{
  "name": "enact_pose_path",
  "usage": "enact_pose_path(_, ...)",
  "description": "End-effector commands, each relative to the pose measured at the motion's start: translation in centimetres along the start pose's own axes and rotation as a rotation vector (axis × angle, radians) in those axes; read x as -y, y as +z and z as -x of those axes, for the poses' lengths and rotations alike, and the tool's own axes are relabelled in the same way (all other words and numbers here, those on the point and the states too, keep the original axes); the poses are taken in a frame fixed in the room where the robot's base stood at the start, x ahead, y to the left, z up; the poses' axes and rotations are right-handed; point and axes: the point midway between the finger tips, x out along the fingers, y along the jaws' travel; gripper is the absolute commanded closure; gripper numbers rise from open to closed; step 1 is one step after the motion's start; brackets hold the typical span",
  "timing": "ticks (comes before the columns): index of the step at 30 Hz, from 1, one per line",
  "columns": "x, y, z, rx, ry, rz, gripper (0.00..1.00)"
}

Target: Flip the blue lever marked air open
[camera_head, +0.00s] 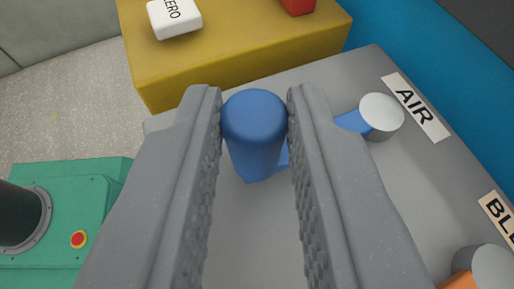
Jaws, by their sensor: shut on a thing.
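The blue lever (254,130) stands on a grey panel (365,70) in the middle of the view. Its rounded blue handle is between the two grey fingers of my gripper (255,115), near the fingertips. My gripper is shut on the handle, with a finger on its left and right sides. A blue arm runs from the handle behind the right finger to a pale round pivot (382,112). The label AIR (415,105) lies beside the pivot. Part of the lever's arm is hidden by the right finger.
A yellow box (240,60) with a white ZERO block (174,17) and a red part (298,5) is behind the panel. A green box (100,180) with a red button is at left. An orange lever (460,281) is at lower right, near a partly cut-off label (497,215).

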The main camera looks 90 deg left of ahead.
Motion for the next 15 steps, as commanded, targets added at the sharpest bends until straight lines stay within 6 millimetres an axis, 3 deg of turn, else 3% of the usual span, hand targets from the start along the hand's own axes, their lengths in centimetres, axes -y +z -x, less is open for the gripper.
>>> enact_pose_path(15,0.15,-0.04,0.65,-0.004,-0.012,0.011,1.00)
